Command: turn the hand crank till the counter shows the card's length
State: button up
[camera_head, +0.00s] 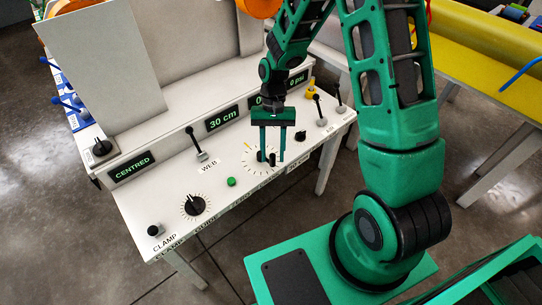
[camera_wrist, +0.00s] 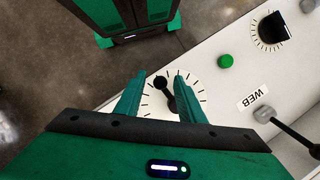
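The hand crank (camera_head: 272,160) is a small black arm with an upright knob on a white dial ringed with tick marks. It also shows in the wrist view (camera_wrist: 161,83). My gripper (camera_head: 271,157) points down over the dial, its two green fingers open on either side of the crank. In the wrist view my gripper (camera_wrist: 160,95) has visible gaps between each finger and the crank knob. A display (camera_head: 223,118) reads "30 cm". Another display (camera_head: 256,101) beside it is mostly hidden behind my arm.
The sloping white console also carries a "CENTRED" display (camera_head: 132,167), a green button (camera_head: 231,182), a black knob (camera_head: 194,205), the WEB lever (camera_head: 196,143) and two levers at right. A blank grey panel (camera_head: 95,65) stands at left. A yellow-topped table (camera_head: 485,50) is at right.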

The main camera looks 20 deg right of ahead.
jog(key=v, duration=0.9)
jog(key=shift+r, duration=0.1)
jog(key=s+d+r+m+t+h, duration=0.1)
jog(key=s+d+r+t+h, duration=0.15)
jog(key=s+d+r, duration=1.25)
jog(key=s+d+t, duration=0.1)
jog(key=s+d, duration=0.1)
jog(key=s, duration=0.8)
jog(key=shift+s+m+t+y, duration=0.15)
jog(key=shift+m+t+y, duration=0.2)
jog(key=shift+m+y, duration=0.1)
jog(key=shift+w+f, duration=0.3)
jog(key=shift+w, duration=0.35)
